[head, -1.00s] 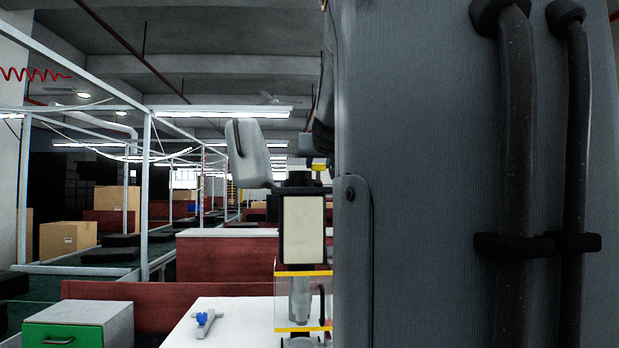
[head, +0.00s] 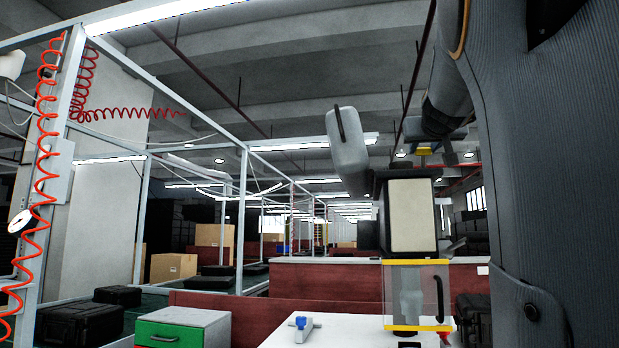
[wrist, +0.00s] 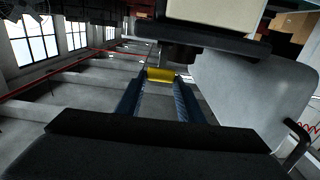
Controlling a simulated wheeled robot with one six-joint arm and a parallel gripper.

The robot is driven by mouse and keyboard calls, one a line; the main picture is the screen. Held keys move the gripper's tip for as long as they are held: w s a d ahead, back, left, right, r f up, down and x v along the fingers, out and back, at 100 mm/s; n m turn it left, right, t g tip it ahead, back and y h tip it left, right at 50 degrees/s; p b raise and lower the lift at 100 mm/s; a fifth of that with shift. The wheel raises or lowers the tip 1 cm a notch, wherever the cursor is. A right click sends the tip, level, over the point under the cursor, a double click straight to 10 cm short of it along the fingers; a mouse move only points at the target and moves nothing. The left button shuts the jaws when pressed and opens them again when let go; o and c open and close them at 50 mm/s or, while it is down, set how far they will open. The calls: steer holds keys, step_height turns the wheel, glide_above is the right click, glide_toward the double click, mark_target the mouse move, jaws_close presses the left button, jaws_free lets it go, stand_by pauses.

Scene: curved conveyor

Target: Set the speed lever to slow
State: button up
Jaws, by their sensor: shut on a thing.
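A yellow block (wrist: 160,75), which looks like the grip of the speed lever, sits between the tips of my gripper (wrist: 161,80) in the wrist view. The two long blue fingers are shut on its sides. A dark round part stands just beyond the block, beside the machine's cream panel (wrist: 218,10). In the head view my gripper (head: 427,150) hangs above and right of the machine's cream panel (head: 411,215), with a bit of yellow showing. The rest of the lever and any speed marks are hidden or too small to tell.
A clear guard (head: 415,290) with yellow edges is below the panel. A grey housing (head: 347,150) rises left of it. A white table (head: 340,332) holds a small blue-and-grey part (head: 301,323). A green-fronted drawer cabinet (head: 168,333) stands left. My arm blocks the right side.

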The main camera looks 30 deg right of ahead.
mark_target(423, 150)
steer(key=shift+s+a+f+t+h+b, duration=0.15)
steer(key=shift+f+t+h+b, duration=0.25)
steer(key=shift+b, duration=2.95)
steer(key=shift+s+a+f+t+h+b, duration=0.15)
steer(key=shift+f+t+h+b, duration=0.2)
steer(key=shift+b, duration=3)
steer(key=t+b, duration=0.1)
steer(key=b, duration=0.5)
steer(key=f+t+h+b, duration=0.1)
steer(key=b, duration=0.5)
steer(key=shift+s+a, duration=0.2)
steer(key=shift+s, duration=0.1)
steer(key=h+b, duration=0.1)
steer(key=b, duration=0.5)
steer(key=shift+s+a+f+t, duration=0.1)
steer(key=shift+s+a+t, duration=0.05)
steer(key=shift+t, duration=0.2)
steer(key=o, duration=1.1)
steer(key=shift+c, duration=0.2)
